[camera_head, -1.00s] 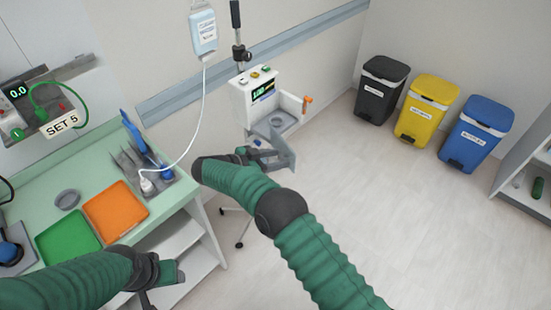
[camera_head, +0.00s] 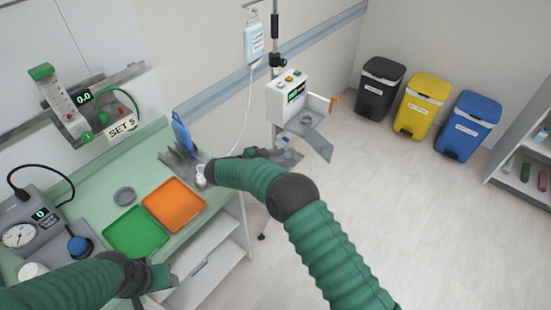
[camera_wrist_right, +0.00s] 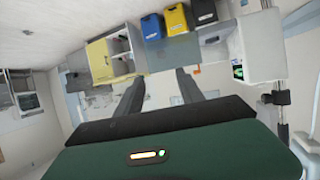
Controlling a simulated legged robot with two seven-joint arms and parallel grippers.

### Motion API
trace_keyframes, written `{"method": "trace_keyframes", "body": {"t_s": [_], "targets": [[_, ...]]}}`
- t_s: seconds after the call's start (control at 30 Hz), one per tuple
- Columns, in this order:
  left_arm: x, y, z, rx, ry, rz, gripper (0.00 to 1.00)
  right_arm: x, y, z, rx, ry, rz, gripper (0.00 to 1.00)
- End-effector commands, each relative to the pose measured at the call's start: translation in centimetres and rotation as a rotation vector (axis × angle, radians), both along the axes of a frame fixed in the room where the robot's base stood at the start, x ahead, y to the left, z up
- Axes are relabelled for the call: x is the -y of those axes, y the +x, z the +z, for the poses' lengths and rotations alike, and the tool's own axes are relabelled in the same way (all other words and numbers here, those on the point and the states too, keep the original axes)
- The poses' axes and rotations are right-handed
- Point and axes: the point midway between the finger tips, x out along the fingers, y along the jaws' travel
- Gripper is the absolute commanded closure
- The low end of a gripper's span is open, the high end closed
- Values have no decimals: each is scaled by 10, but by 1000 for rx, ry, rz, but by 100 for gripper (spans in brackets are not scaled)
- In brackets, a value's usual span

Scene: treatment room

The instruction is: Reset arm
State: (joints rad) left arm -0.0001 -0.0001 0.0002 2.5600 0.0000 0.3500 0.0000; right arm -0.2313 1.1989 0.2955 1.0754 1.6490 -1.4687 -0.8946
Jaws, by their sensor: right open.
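My right arm (camera_head: 320,240) reaches in from the bottom of the head view. Its gripper (camera_head: 262,154) is in front of the infusion pump (camera_head: 288,95) and its open door, to the right of the counter. In the right wrist view the two fingers (camera_wrist_right: 158,95) stand apart with nothing between them. My left arm (camera_head: 60,290) comes in at the lower left. Its gripper (camera_head: 160,282) is low by the counter's front edge, and its fingers are too unclear to judge.
The green counter (camera_head: 95,193) carries a green tray (camera_head: 137,232), an orange tray (camera_head: 174,204) and a gauge unit (camera_head: 25,228). An IV bag (camera_head: 254,42) hangs above. Black (camera_head: 380,88), yellow (camera_head: 423,105) and blue (camera_head: 467,124) bins stand along the wall.

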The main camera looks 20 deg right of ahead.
Motion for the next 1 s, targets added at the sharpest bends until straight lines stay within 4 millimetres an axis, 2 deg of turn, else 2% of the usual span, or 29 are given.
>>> {"method": "trace_keyframes", "body": {"t_s": [0.33, 0.43, 0.47, 0.53, 0.6, 0.67, 0.7, 0.77, 0.8, 0.87, 0.9, 0.97, 1.0], "targets": [[0, 0, -1, 0, 0, 0, 46, -9, -1, 2, 2, -8, 2, 55], [0, 0, 0, 0, 0, 0, 46, -9, 10, 13, 35, -9, 50, 55], [0, 0, 0, 0, 0, 0, 46, -9, 18, 22, 62, -9, 88, 55], [0, 0, 0, 0, 0, 0, 46, -13, 45, 53, 143, -4, 241, 55], [0, 0, 0, 0, 0, 1, 46, -27, 69, 93, 214, 18, 485, 55], [0, 0, 0, 0, 0, 1, 46, -43, 70, 114, 208, 62, 707, 55], [0, 0, -1, 0, 0, 1, 46, -53, 57, 118, 165, 103, 839, 55], [0, 0, -1, 0, 0, 0, 46, -62, 19, 110, 47, 181, 1003, 55], [0, 0, -1, 0, 0, 0, 46, -62, -17, 98, -58, 237, 1082, 55], [0, 0, -1, 0, 0, 0, 46, -58, -69, 77, -206, 312, 1144, 55], [0, 0, -1, 0, 0, 0, 46, -53, -103, 65, -299, 354, 1165, 55], [0, 0, -1, 0, 0, 0, 46, -42, -154, 49, -430, 411, 1174, 55], [0, 0, -1, 0, 0, 0, 46, -34, -185, 39, -512, 445, 1170, 55]]}}
